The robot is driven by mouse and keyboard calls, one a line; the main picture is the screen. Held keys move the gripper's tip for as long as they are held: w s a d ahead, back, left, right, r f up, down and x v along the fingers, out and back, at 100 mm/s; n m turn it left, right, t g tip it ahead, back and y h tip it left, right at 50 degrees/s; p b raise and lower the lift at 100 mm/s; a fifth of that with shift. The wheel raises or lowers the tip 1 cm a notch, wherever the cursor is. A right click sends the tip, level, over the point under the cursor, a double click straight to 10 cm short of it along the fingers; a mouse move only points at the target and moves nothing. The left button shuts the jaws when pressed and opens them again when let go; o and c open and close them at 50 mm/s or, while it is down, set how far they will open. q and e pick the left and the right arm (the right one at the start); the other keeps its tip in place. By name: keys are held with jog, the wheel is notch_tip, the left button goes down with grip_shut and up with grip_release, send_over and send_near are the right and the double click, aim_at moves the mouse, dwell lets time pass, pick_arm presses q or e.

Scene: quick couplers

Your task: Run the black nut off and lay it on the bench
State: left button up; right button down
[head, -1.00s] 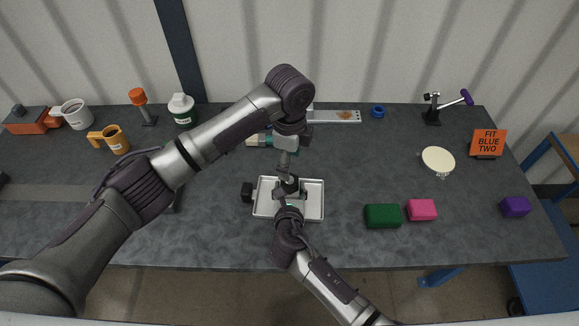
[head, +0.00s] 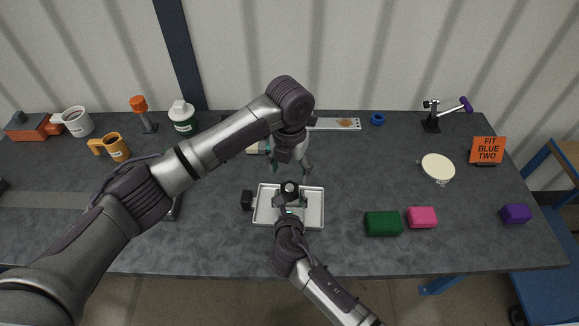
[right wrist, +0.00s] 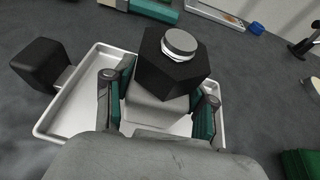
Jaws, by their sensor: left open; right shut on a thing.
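The black hex nut (right wrist: 172,78) sits on a grey block-shaped body (right wrist: 152,110), with a round silver end (right wrist: 180,42) showing through its top. In the head view the nut (head: 289,188) is over the white tray (head: 313,207). My right gripper (head: 290,201) is shut on the grey body, and its two teal-padded fingers (right wrist: 160,104) press the sides below the nut. My left gripper (head: 290,168) is open and empty, just beyond the nut and apart from it. How far the nut is threaded down cannot be told.
A black block (right wrist: 42,65) stands against the tray's left side. Green (head: 383,223) and pink (head: 422,217) blocks lie right of the tray. A cream round-topped thing (head: 437,167) and an orange sign (head: 487,150) stand farther right. Bare bench (head: 360,170) lies between.

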aim_at(289, 186)
pick_arm(q)
notch_tip(289, 186, down, 7)
jog(key=shift+f, duration=0.1)
dwell(0.3)
